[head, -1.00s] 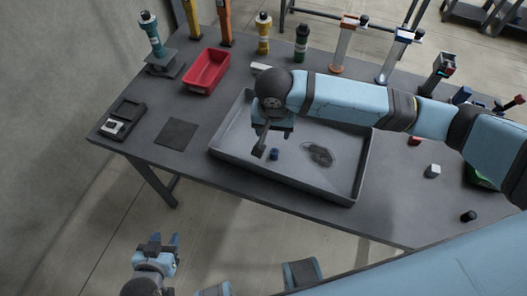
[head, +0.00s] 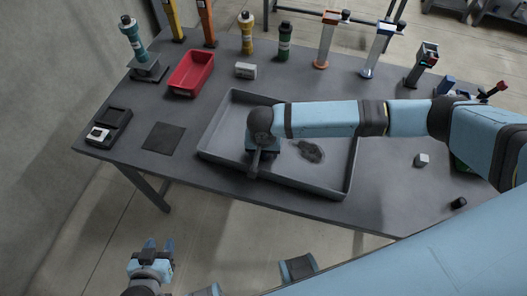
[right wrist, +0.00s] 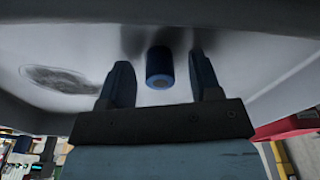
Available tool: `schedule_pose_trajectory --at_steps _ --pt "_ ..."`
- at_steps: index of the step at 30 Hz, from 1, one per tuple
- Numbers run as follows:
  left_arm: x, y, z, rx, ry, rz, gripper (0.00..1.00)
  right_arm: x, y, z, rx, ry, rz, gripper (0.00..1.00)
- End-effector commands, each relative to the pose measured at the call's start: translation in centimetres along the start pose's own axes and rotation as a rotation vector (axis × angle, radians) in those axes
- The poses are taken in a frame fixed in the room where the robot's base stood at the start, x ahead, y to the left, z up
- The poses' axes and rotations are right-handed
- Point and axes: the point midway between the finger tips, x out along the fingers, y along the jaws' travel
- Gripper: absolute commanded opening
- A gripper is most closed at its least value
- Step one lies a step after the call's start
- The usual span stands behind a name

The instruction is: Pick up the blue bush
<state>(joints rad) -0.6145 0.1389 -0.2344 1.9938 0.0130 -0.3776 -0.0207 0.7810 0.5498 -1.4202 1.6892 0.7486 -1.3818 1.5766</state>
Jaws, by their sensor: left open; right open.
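The blue bush (right wrist: 160,70) is a small blue cylinder with a hollow end. In the right wrist view it stands on the grey tray floor between the two fingers of my right gripper (right wrist: 160,58), with a gap on each side. In the head view the bush is hidden by my right gripper (head: 262,160), which is low over the left part of the tray (head: 228,108). My right gripper is open. My left gripper (head: 158,244) is open and empty, in front of the table over the floor.
The tray has a raised rim and a dark patch (head: 311,151) right of my right gripper. A red bin (head: 190,73), a pale block (head: 246,70) and several coloured columns stand behind it. A dark mat (head: 163,138) lies left, with bare table around it.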

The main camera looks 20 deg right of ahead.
Motion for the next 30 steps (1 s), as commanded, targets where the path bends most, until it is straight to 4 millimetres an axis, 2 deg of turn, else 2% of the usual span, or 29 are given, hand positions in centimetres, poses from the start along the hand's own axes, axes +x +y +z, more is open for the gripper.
schedule_pose_trajectory --at_steps 7,8,14,15,25,30 --pt "0.0 0.0 0.0 0.001 0.0 0.0 0.43 0.2 0.0 0.0 0.0 0.001 -0.001 0.58" --pt "0.0 0.0 0.0 0.001 0.0 0.0 0.43 0.2 0.0 0.0 0.0 0.0 -0.001 0.54" --pt "0.0 0.0 0.0 0.001 0.0 0.0 0.43 0.2 0.0 0.0 0.0 0.0 -0.001 0.08" --pt "0.0 0.0 0.0 0.001 0.0 0.0 0.43 0.2 0.0 0.0 0.0 0.0 -0.001 0.05" --pt "0.0 0.0 0.0 0.001 0.0 0.0 0.43 -0.1 0.0 -0.1 0.0 0.0 -0.001 0.05" --pt "-0.1 0.0 -0.1 0.001 -0.001 0.001 0.43 -1.6 0.0 -0.2 0.0 0.001 -0.002 0.05"
